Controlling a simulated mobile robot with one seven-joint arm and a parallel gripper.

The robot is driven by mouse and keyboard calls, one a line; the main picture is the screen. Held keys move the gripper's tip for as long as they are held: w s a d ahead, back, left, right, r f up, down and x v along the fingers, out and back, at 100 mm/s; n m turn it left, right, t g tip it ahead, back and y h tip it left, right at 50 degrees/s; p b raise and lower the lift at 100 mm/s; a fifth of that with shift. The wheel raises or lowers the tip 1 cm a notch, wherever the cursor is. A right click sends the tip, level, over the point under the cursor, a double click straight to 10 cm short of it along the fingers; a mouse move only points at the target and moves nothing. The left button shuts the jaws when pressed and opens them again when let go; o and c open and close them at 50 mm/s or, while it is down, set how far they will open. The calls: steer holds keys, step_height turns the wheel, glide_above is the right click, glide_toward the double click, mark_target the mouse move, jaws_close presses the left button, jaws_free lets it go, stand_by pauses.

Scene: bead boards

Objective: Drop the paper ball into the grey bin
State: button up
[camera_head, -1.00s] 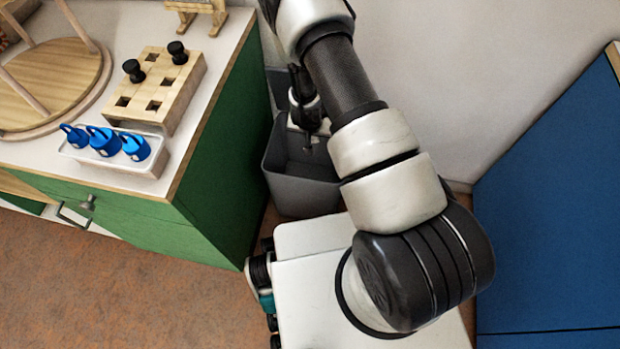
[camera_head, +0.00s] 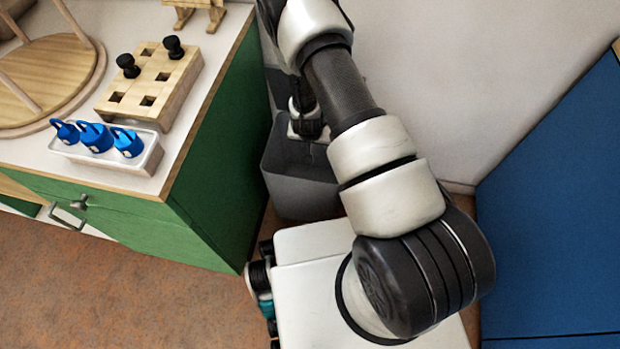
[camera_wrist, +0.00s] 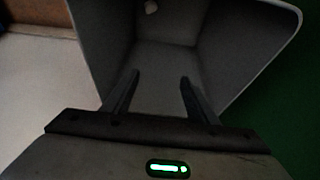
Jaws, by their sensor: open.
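The grey bin (camera_head: 300,195) stands on the floor between the green cabinet and the wall. My gripper (camera_wrist: 158,80) is over the bin's opening, with its two fingers apart and nothing between them. In the wrist view I look down into the bin (camera_wrist: 240,45), whose inside walls are dark. In the head view my arm hides part of the bin.
The green cabinet (camera_head: 215,150) stands close at the bin's left. A blue panel (camera_head: 560,200) stands at the right.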

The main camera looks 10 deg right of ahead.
steer(key=shift+r, duration=0.1)
steer(key=p+v, duration=0.5)
steer(key=v, duration=1.2)
steer(key=shift+r, duration=0.1)
